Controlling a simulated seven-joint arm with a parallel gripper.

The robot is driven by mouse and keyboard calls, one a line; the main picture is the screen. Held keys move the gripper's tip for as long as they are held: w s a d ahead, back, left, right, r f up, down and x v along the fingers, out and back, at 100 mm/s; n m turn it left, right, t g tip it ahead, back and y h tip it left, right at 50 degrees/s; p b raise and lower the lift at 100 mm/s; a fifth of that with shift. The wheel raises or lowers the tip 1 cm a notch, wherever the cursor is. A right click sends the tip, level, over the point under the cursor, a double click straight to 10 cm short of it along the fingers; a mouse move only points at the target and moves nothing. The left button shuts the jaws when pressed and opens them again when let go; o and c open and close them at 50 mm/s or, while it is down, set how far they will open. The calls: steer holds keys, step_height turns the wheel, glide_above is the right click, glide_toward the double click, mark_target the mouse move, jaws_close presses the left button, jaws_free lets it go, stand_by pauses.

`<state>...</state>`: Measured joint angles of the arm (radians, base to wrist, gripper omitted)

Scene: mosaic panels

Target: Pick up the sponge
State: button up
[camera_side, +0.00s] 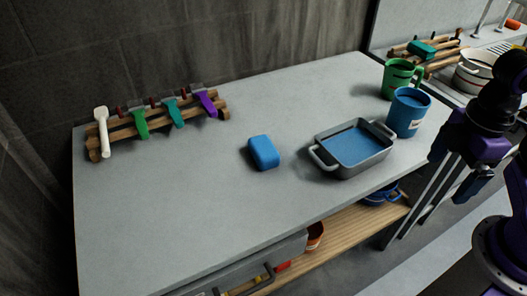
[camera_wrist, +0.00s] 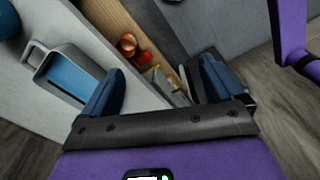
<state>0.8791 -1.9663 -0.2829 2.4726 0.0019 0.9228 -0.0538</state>
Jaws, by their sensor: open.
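The sponge (camera_side: 264,151) is a small blue block with rounded edges. It lies on the grey counter (camera_side: 190,215), near the middle, left of a grey baking dish. My gripper (camera_side: 456,168) is at the right in the side view, past the counter's right edge and well away from the sponge. In the wrist view my gripper (camera_wrist: 160,80) has its two dark blue fingers wide apart with nothing between them. I cannot make out the sponge in the wrist view.
A wooden rack (camera_side: 93,143) with several utensils is at the back left. The counter's front left is clear.

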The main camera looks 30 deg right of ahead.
steer(key=w+a+r+n, duration=0.3)
steer(key=w+a+n, duration=0.85)
steer(key=w, duration=0.55)
steer(key=n, duration=1.1)
glide_above(263, 146)
step_height(263, 146, down, 2)
steer(key=shift+m, duration=0.25)
step_height(263, 146, down, 12)
steer(key=shift+s+a+r, duration=0.1)
steer(key=shift+a+r, duration=0.05)
steer(key=shift+d+f, duration=0.2)
steer(key=shift+f, duration=2.55)
steer(key=c, duration=1)
